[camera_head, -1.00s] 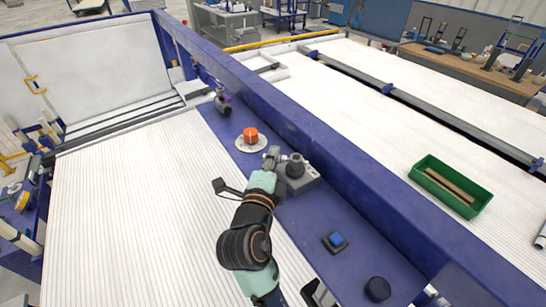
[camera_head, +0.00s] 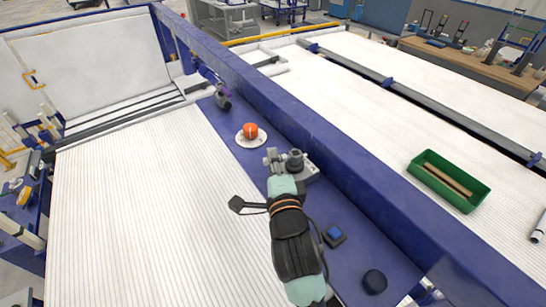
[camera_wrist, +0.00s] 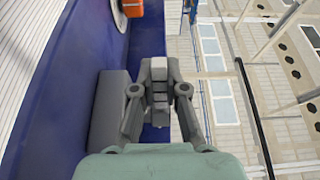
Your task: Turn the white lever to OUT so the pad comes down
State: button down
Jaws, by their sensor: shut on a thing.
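An orange knob (camera_head: 250,131) with a pale mark on its face sits on a round white plate (camera_head: 240,140) on the blue ledge. I cannot make out a lever for certain, nor any OUT lettering. My gripper (camera_head: 271,159) is nearer than the plate and apart from it, beside a grey box (camera_head: 310,171) with a dark round knob (camera_head: 295,159) on top. In the wrist view my gripper (camera_wrist: 159,92) has its fingers closed together; what they hold is too unclear to name. The grey box (camera_wrist: 110,108) is left of the fingers, and the orange knob (camera_wrist: 154,8) is at the top edge.
A blue button box (camera_head: 334,236) and a black round cap (camera_head: 375,281) stand on the ledge (camera_head: 350,262) nearer me. A dark cylindrical fitting (camera_head: 222,100) is beyond the plate. A long blue beam (camera_head: 330,155) borders the right. The white slatted bed (camera_head: 140,210) is clear.

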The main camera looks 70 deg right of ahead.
jog(key=c, duration=1.2)
grip_release()
jog(key=v, duration=0.7)
jog(key=shift+s+a+f, duration=0.1)
jog(key=shift+s+a, duration=0.05)
jog(key=shift+a, duration=0.05)
